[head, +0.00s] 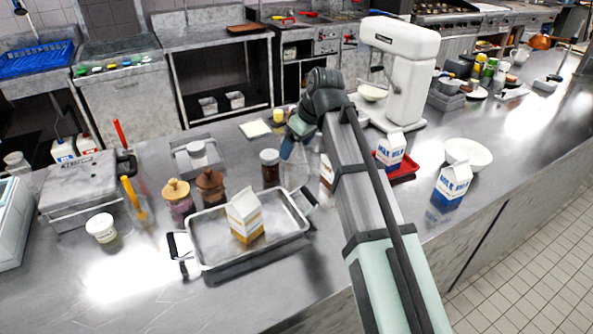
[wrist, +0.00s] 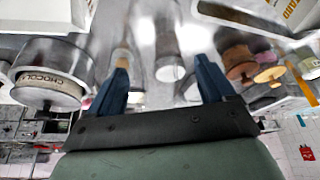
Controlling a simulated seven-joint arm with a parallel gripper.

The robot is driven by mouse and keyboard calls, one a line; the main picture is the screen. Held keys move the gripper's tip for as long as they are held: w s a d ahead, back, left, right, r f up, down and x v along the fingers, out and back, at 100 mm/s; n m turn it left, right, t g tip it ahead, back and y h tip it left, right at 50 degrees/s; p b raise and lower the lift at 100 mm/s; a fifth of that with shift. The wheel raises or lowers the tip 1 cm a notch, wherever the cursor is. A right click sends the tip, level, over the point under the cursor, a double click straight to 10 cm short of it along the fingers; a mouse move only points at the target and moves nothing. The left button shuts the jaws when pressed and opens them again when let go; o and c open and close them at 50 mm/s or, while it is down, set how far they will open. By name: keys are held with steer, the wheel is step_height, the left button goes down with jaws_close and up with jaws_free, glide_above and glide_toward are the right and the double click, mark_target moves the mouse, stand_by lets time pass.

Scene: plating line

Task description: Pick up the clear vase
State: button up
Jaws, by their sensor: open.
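The fingers are spread apart, with a gap on both sides of that shape. I cannot tell how far it is from the fingertips.
A metal tray (head: 215,256) holds a milk carton (head: 245,217) in front. Brown-lidded jars (head: 211,187) stand to the left. A white mixer (head: 410,75) stands behind right.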

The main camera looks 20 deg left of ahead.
steer(key=shift+f, duration=0.2)
jaws_close()
stand_by(0.6)
steer(key=shift+r, duration=0.15)
